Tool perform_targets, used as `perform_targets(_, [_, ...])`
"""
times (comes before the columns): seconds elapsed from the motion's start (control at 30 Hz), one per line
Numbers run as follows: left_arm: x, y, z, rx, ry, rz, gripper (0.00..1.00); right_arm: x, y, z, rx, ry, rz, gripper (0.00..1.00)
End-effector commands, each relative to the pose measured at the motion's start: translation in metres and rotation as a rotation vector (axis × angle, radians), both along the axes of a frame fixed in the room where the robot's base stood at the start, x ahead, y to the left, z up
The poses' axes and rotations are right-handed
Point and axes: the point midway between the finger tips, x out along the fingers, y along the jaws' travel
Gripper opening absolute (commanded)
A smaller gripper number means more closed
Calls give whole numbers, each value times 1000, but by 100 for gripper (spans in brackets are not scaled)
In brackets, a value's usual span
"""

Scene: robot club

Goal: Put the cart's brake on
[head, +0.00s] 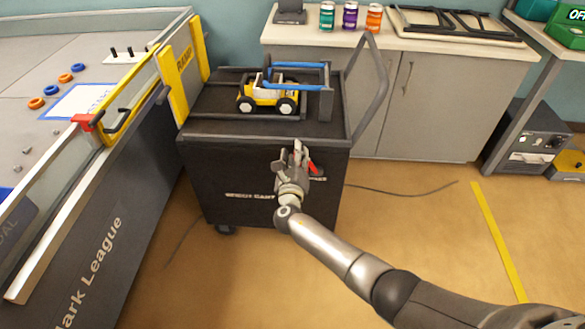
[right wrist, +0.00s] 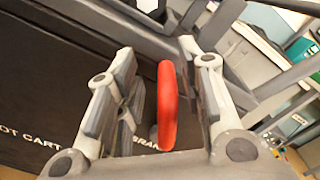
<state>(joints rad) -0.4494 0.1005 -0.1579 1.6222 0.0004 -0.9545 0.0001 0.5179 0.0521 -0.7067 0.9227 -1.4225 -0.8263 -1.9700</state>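The black cart (head: 250,185) stands in the middle of the head view, with white lettering on its front panel. Its red brake lever (head: 314,168) sticks out near the right end of that panel, partly hidden by my right gripper (head: 299,158). In the right wrist view the red lever (right wrist: 167,108) stands between the two fingers of my right gripper (right wrist: 162,95). The fingers are apart, with a gap on each side of the lever. A partly hidden white label is behind it on the panel. My left gripper is not in view.
A yellow-and-white toy vehicle (head: 267,95) sits on the cart top, by a blue-barred frame (head: 297,73). The cart's grey handle (head: 381,80) rises at right. A game table (head: 90,215) stands close at left. A cable (head: 405,192) lies on otherwise open floor at right.

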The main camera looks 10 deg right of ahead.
Motion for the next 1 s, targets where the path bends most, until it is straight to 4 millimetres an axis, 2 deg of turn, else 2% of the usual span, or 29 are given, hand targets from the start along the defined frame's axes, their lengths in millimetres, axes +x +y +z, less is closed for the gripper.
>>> perform_targets(0.17, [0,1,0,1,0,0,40,-21,5,-1,2,2,1,35])
perform_targets(0.6, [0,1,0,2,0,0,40,-92,27,1,-1,1,4,35])
perform_targets(0.8, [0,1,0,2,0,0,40,-107,32,2,-2,-2,3,35])
perform_targets(1.0, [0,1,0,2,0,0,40,-108,32,2,-3,-2,3,35])
